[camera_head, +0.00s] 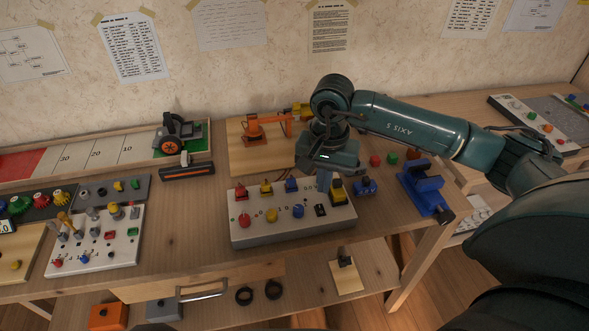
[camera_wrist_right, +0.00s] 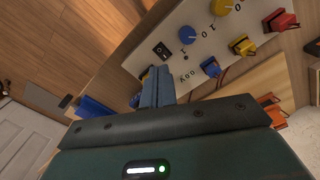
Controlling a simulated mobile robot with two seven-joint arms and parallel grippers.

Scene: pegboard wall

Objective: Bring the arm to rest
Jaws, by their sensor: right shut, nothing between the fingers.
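My right arm (camera_head: 420,122) is dark green and reaches in from the right over the workbench. My right gripper (camera_head: 324,182) points down at the right part of a white control box (camera_head: 280,232). Its blue-grey fingers (camera_wrist_right: 157,86) are together in the wrist view, with nothing held between them. They are close to a yellow-and-black part (camera_head: 338,190) at the box's right end. I cannot tell whether they touch it. My left arm and left gripper are not in view.
The box carries red, yellow and blue knobs and a black rocker switch (camera_wrist_right: 161,50). A blue holder (camera_head: 424,190) stands to its right, and an orange robot model (camera_head: 262,126) behind it. A switch panel (camera_head: 95,245) lies left. The wooden bench (camera_head: 185,235) between is clear.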

